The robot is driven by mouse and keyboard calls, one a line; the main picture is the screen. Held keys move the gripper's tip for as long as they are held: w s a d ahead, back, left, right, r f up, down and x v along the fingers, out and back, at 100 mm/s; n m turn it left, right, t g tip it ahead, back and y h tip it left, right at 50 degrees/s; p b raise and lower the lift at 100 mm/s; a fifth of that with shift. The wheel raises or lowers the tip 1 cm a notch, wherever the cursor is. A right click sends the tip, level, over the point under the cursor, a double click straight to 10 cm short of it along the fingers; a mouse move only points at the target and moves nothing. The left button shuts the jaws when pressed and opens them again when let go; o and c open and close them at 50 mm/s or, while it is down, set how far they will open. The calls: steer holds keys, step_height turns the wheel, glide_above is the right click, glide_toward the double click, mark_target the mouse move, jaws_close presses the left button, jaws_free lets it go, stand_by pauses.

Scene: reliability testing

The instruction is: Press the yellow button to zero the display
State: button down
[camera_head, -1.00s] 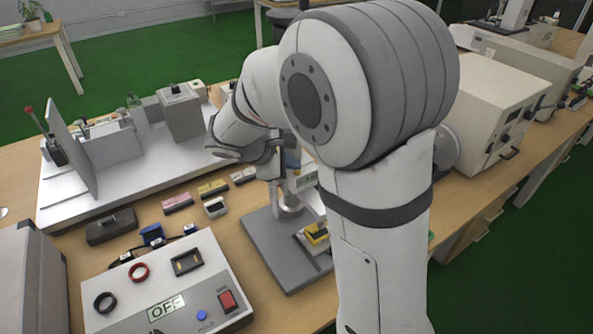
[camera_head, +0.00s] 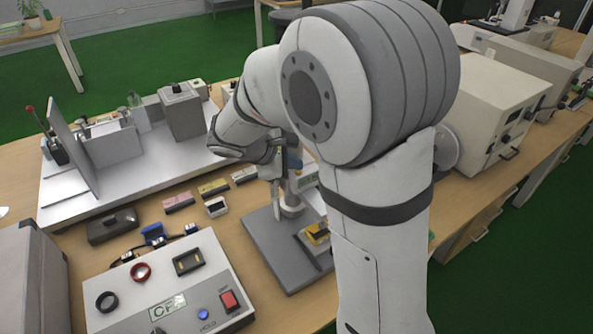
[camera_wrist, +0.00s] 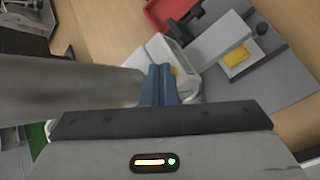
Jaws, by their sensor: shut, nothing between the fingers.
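My gripper (camera_wrist: 160,72) is shut, with its blue fingertips pressed together and empty. In the wrist view, a white gauge head (camera_wrist: 158,46) with a grey-green display (camera_wrist: 178,56) lies just beyond the fingertips. A small yellow patch, likely the yellow button (camera_wrist: 175,71), shows right beside the right fingertip, partly hidden by it. I cannot tell whether they touch. In the head view, the gauge's display (camera_head: 303,181) faces the camera and its reading is too small to read. My gripper (camera_head: 294,160) is beside the gauge's top, and the button is hidden there.
The gauge stands on a grey base plate (camera_head: 268,245) with a yellow block (camera_head: 318,233) in a holder. A control box (camera_head: 205,270) with a red switch (camera_head: 229,300) and blue button (camera_head: 203,314) is front left. Small coloured blocks lie behind it. A red tray (camera_wrist: 165,12) is nearby.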

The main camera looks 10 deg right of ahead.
steer(key=shift+w+d+r+p, duration=0.1)
steer(key=shift+d+r+p, duration=0.1)
steer(key=shift+r+p, duration=0.8)
steer(key=shift+w+d+r+p, duration=0.15)
steer(key=shift+r+p, duration=0.45)
steer(key=shift+r, duration=0.75)
steer(key=s+r+m+y, duration=0.2)
steer(key=s+m+y, duration=0.6)
steer(key=s+m, duration=0.5)
steer(key=s, duration=0.8)
steer(key=shift+d+r+m+g, duration=0.15)
steer(key=shift+d+m+g, duration=0.2)
steer(key=shift+m+g, duration=0.05)
step_height(320, 180, up, 6)
steer(key=n+y+p, duration=0.1)
steer(key=n+p, duration=0.1)
steer(key=n, duration=0.2)
glide_above(296, 172)
steer(key=s+d, duration=0.2)
steer(key=s, duration=0.2)
steer(key=shift+w+a+r, duration=0.1)
steer(key=shift+w+r, duration=0.05)
steer(key=shift+r, duration=0.05)
